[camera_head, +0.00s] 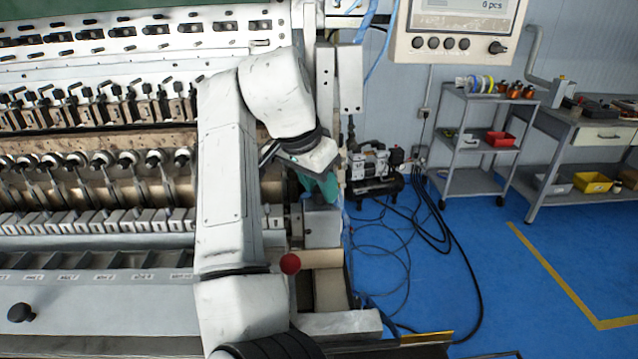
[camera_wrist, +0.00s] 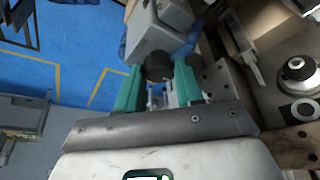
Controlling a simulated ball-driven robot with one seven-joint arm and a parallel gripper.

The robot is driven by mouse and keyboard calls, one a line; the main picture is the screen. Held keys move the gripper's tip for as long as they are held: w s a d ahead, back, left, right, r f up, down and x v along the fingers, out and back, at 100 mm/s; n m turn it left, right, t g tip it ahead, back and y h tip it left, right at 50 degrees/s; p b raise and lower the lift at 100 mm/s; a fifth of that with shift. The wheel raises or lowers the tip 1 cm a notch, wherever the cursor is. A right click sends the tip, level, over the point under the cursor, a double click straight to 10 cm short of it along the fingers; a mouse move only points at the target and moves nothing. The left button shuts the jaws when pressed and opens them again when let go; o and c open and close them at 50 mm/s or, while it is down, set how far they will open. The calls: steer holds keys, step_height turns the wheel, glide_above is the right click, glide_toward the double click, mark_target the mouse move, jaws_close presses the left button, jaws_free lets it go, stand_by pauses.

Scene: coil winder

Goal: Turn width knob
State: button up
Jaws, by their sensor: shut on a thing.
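The width knob (camera_wrist: 157,72) appears to be the dark round knob on a grey housing in the wrist view. My gripper (camera_wrist: 160,68) has its two green fingers on either side of this knob, shut on it. In the head view my gripper (camera_head: 325,188) points down at the grey housing (camera_head: 322,226) at the right end of the coil winder (camera_head: 100,253). The knob itself is hidden there behind the fingers and my arm. I cannot tell how far the knob is turned.
A red ball handle (camera_head: 290,263) is close beside my arm, and a black knob (camera_head: 21,312) sits at the front left. A control panel (camera_head: 457,30) hangs above right. A cart (camera_head: 480,140) and workbench (camera_head: 590,130) stand beyond blue floor with loose cables.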

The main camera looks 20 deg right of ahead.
steer(key=shift+c, duration=0.6)
steer(key=shift+r+n+p, duration=0.15)
steer(key=shift+n+p, duration=0.15)
steer(key=shift+p, duration=0.15)
steer(key=n+p, duration=0.2)
steer(key=n+t+y+p, duration=0.1)
steer(key=n+p, duration=0.1)
steer(key=p, duration=0.1)
steer(key=shift+s+d+r, duration=0.1)
steer(key=shift+d+r, duration=0.05)
steer(key=n+t+y+p, duration=0.1)
steer(key=n+p, duration=0.2)
steer(key=shift+f+n+y+p, duration=0.2)
steer(key=shift+n+y+p, duration=0.3)
steer(key=shift+n+p, duration=0.6)
